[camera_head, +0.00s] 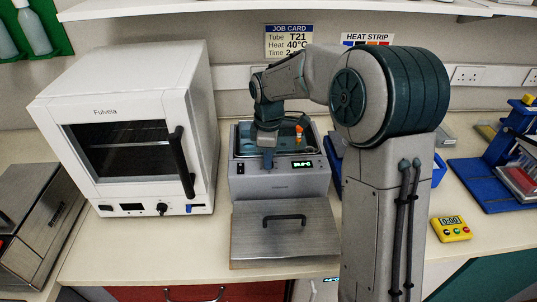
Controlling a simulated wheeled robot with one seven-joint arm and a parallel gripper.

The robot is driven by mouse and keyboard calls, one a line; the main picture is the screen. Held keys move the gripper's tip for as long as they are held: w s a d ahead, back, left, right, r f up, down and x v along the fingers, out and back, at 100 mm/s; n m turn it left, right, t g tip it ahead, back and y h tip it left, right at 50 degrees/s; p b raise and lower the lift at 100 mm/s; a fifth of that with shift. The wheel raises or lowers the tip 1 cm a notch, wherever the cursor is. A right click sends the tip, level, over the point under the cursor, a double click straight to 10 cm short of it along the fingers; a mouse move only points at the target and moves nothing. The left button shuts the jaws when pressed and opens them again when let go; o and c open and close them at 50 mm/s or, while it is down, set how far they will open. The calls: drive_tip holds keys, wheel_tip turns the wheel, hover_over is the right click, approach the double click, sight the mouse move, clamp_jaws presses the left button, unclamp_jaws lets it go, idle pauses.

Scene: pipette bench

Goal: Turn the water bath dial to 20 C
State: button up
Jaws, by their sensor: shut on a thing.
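The water bath (280,184) is a grey metal box at the middle of the bench. Its front panel carries a small green-lit display (302,164), whose digits are too small to read surely. My gripper (268,160) reaches down over the bath, with its fingers at the front panel left of the display. It is shut on what appears to be the dial, which the fingers hide. The dial's pointer and markings cannot be seen.
A steel lid (265,243) with a black handle lies before the bath. A white oven (150,140) stands close on the left. An orange-topped item (299,130) shows at the bath's opening. A yellow timer (451,229) and a blue rack (500,165) are at right.

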drive_tip(key=shift+r+n, duration=0.1)
drive_tip(key=shift+n, duration=0.8)
drive_tip(key=o, duration=1)
wheel_tip(320, 180, up, 14)
drive_tip(key=shift+b, duration=0.4)
drive_tip(key=shift+s, duration=0.1)
